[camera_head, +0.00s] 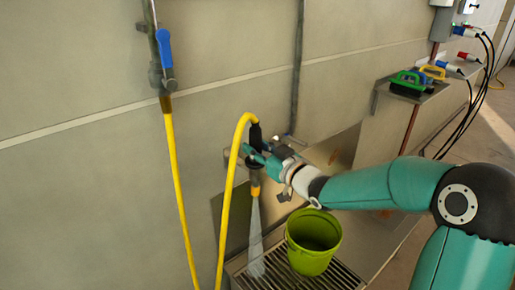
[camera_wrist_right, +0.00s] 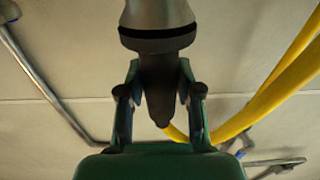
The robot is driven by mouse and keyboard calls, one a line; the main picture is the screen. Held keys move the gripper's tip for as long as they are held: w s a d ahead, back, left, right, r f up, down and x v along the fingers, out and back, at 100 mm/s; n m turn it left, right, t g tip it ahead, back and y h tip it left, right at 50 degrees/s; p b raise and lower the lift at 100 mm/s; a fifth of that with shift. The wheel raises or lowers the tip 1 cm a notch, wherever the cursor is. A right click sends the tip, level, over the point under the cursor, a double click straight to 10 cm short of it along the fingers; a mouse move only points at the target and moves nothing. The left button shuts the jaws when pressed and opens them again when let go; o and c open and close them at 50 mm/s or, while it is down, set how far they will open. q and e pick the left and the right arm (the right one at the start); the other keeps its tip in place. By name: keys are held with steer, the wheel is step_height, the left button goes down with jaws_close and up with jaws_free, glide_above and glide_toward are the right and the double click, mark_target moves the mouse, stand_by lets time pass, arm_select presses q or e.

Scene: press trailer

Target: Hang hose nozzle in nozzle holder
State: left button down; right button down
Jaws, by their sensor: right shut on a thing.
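The hose nozzle (camera_head: 255,180) hangs roughly upright with its orange-ringed mouth down, and a pale spray of water comes from it. Its dark upper end joins the yellow hose (camera_head: 232,180), which arches over and down to the left. My right gripper (camera_head: 258,160) is shut on the nozzle's dark body. In the right wrist view the nozzle (camera_wrist_right: 158,85) sits between the two fingers. Grey metal at the wall just left of the gripper (camera_head: 228,154) may be the nozzle holder; it is partly hidden by hose and gripper. My left gripper is out of view.
A green bucket (camera_head: 313,245) stands on the metal grate (camera_head: 345,280) below and right of the nozzle. A wall pipe with a blue valve handle (camera_head: 164,48) is at upper left. A shelf with brushes (camera_head: 410,84) is at upper right.

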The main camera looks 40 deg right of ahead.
steer(key=c, duration=0.7)
jaws_free()
steer(key=shift+r, duration=0.1)
steer(key=shift+s, duration=0.1)
